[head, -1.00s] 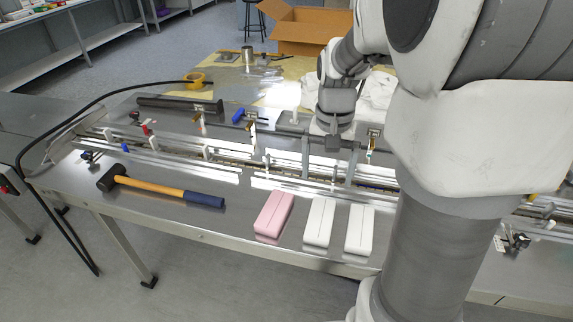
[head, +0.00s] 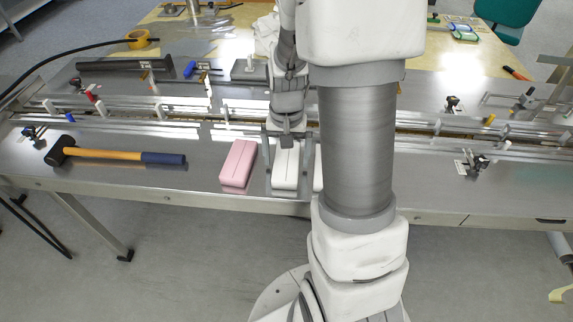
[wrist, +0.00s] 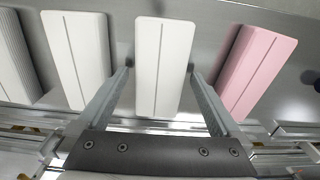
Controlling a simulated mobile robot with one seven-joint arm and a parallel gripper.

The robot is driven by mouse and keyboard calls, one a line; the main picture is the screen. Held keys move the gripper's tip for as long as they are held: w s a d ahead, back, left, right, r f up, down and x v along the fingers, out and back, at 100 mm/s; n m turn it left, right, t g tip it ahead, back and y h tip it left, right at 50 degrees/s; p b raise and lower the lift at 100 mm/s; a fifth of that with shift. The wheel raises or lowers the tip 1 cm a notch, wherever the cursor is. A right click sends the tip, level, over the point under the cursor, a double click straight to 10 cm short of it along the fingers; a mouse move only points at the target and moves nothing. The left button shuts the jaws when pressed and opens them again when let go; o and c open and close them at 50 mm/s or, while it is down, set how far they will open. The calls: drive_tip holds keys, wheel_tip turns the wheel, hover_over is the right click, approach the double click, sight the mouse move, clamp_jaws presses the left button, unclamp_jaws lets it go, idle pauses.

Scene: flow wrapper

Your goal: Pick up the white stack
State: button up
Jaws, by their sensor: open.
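A white stack (head: 285,172), a long block with a lengthwise seam, lies on the steel table next to a pink stack (head: 238,163). In the wrist view the white stack (wrist: 163,65) lies between the two fingers of my open gripper (wrist: 158,72), one finger on each side. My gripper (head: 288,150) comes over its far end in the head view. I cannot tell whether the fingers touch it. A second white stack (wrist: 78,58) lies to its left in the wrist view; my arm mostly hides it in the head view (head: 318,176).
The pink stack (wrist: 257,68) is close to the right finger in the wrist view. A ribbed pale object (wrist: 14,60) is at the far left there. A mallet (head: 115,154) lies on the table's left part. Guide rails (head: 180,115) run behind the stacks.

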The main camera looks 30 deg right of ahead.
drive_tip(key=c, duration=1.3)
drive_tip(key=shift+o, duration=0.2)
